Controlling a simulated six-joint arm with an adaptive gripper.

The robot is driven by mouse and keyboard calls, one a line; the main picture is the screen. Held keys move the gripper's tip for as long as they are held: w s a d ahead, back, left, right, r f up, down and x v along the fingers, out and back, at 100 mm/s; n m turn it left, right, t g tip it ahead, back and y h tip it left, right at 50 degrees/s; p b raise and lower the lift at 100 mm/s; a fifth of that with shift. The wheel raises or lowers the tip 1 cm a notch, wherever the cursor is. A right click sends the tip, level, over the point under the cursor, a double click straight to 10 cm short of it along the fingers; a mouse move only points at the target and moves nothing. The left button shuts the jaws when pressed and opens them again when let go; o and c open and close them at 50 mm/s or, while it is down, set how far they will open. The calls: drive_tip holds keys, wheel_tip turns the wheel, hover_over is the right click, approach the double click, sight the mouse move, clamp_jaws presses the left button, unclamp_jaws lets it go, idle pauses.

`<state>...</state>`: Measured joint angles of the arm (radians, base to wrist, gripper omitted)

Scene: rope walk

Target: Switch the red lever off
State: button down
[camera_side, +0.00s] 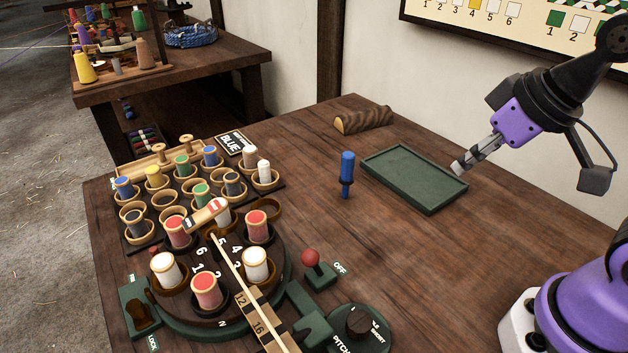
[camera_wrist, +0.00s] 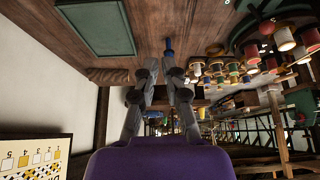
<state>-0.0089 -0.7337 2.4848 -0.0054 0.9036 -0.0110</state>
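The red lever has a round red knob (camera_side: 310,258) on a green base beside the round green-rimmed turntable. The word OFF is printed just right of the knob. The knob stands near upright; I cannot tell its exact setting. My gripper (camera_side: 459,168) is up at the right, over the right end of the green tray, well away from the lever. In the wrist view its two fingertips (camera_wrist: 160,62) have a narrow gap between them, and nothing is held.
A blue-handled tool (camera_side: 347,172) stands between the lever and the green tray (camera_side: 433,208). The table's middle right is clear.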

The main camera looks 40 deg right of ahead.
drive_tip(key=w+a+r+n+g+y, duration=0.1)
drive_tip(key=w+a+n, duration=0.2)
drive_tip(key=a+n, duration=0.2)
drive_tip(key=w+a+n+g+y, duration=0.1)
drive_tip(key=w+a+n+g, duration=0.1)
drive_tip(key=w+a+n, duration=0.3)
drive_tip(key=n+g, duration=0.2)
drive_tip(key=n, duration=0.3)
hover_over(315, 266)
wheel_tip(315, 266, down, 2)
drive_tip(key=shift+w+a+f+n, duration=0.2)
drive_tip(key=shift+w+n, duration=0.1)
drive_tip(key=shift+w, duration=0.1)
drive_tip(key=f, duration=0.3)
drive_tip(key=a+f, duration=0.1)
drive_tip(key=f, duration=0.5)
drive_tip(key=shift+w+a+f, duration=0.3)
drive_tip(key=shift+a+f, duration=0.1)
drive_tip(key=shift+d+r+y, duration=0.15)
drive_tip(key=shift+d+y, duration=0.1)
drive_tip(key=shift+y, duration=0.25)
